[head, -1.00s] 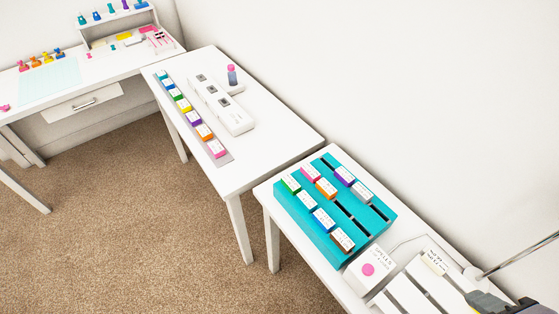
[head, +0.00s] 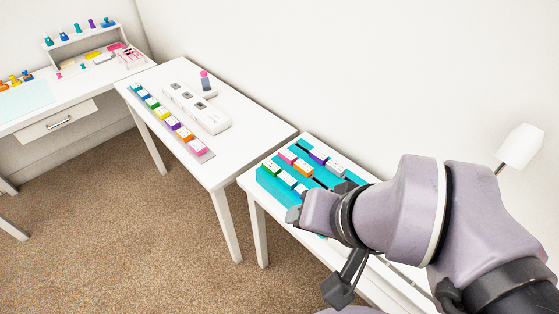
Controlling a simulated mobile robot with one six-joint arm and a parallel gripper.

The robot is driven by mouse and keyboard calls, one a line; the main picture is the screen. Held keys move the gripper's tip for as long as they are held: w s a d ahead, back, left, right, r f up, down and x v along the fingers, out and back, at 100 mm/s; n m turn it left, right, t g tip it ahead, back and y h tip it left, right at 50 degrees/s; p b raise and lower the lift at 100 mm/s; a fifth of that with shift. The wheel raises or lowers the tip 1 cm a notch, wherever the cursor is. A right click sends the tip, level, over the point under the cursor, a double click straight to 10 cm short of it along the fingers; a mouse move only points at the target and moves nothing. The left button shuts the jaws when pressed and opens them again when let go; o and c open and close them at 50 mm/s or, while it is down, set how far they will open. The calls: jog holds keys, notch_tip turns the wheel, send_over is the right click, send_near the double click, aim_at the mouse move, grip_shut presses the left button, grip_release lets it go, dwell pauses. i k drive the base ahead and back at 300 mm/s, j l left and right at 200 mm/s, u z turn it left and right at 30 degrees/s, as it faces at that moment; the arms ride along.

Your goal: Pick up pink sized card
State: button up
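A pink-edged card (head: 288,156) stands in the back-left part of the teal slotted rack (head: 268,184) on the nearer white table. Another pink-edged card (head: 198,147) is at the near end of a row on a grey strip on the farther table. The labels are too small to read. My arm reaches in from the right, and its wrist covers the front right of the rack. Dark parts of my gripper (head: 340,287) show below the wrist, in front of the near table. The fingertips are not clear, and I see nothing held.
Green, blue, orange, purple and grey cards stand in the rack near the pink one. A white device with slots (head: 196,108) and a small bottle (head: 205,81) stand on the farther table. A desk (head: 98,88) with stamps is at the back left. Carpet is clear at left.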

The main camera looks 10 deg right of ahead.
aim_at(289, 157)
jog(key=i+j+z, duration=0.1)
jog(key=i+j, duration=0.45)
jog(key=i+j+z, duration=0.1)
jog(key=i+j, duration=0.45)
jog(key=j, duration=0.2)
